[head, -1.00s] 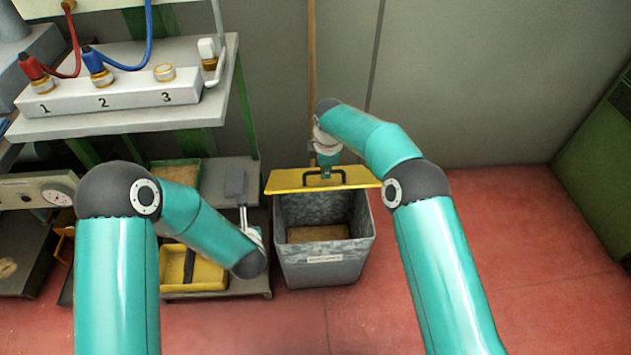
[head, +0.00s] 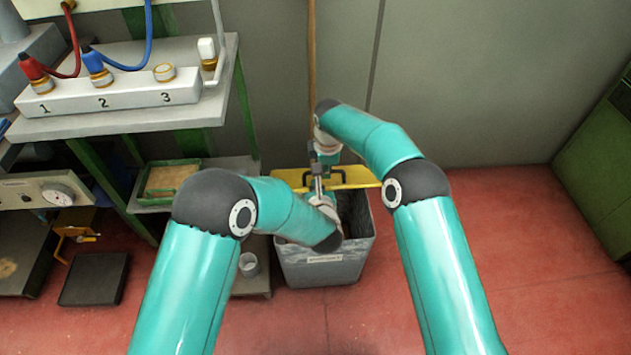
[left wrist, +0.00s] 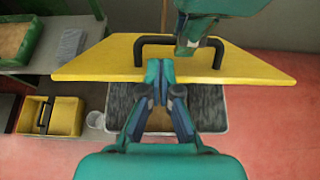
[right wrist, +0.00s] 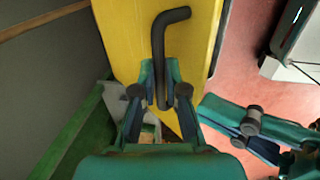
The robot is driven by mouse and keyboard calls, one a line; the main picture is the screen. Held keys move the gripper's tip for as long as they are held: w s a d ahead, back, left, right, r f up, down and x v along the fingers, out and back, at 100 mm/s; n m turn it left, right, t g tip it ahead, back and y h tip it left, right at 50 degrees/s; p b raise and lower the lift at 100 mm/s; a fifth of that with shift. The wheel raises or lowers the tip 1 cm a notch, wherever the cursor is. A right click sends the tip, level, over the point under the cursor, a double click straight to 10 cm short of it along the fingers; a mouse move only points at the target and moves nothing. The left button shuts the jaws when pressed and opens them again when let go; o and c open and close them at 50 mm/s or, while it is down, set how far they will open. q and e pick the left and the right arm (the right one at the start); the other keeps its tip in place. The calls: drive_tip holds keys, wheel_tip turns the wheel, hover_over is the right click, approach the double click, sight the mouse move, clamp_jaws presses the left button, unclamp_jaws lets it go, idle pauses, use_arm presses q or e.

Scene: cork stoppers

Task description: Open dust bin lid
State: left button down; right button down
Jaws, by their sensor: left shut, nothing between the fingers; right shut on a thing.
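The grey dust bin (head: 325,272) stands on the red floor against the wall. Its yellow lid (head: 362,177) is raised, and the bin's mouth is partly hidden by my left arm. My right gripper (right wrist: 160,68) is shut on the lid's black handle (right wrist: 157,40). In the left wrist view the lid (left wrist: 95,62) stands tilted up above the bin (left wrist: 212,108). My left gripper (left wrist: 160,66) is shut and empty, in front of the lid below the handle. Whether it touches the lid I cannot tell.
A wooden pole (head: 312,60) stands behind the bin. To the left are a grey bench (head: 130,122) with numbered sockets, a low shelf with a green tray (head: 172,180), and a cup (head: 248,265). The left wrist view shows a yellow box (left wrist: 62,117). Open red floor (head: 530,240) lies right.

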use_arm(q)
drive_tip(key=shift+x, duration=1.65)
use_arm(e)
drive_tip(key=shift+w+d+f, duration=0.1)
drive_tip(key=shift+d+f, duration=0.15)
drive_tip(key=shift+f, duration=0.05)
use_arm(q)
drive_tip(key=shift+w+r+g, duration=0.3)
drive_tip(key=shift+w+r, duration=0.3)
drive_tip(key=shift+r, duration=0.05)
drive_tip(key=shift+w+f, duration=0.1)
drive_tip(key=shift+f, duration=0.1)
use_arm(e)
drive_tip(key=c, duration=1.2)
unclamp_jaws()
drive_tip(key=shift+w, duration=0.15)
drive_tip(key=shift+a, duration=0.1)
drive_tip(key=shift+r, duration=0.2)
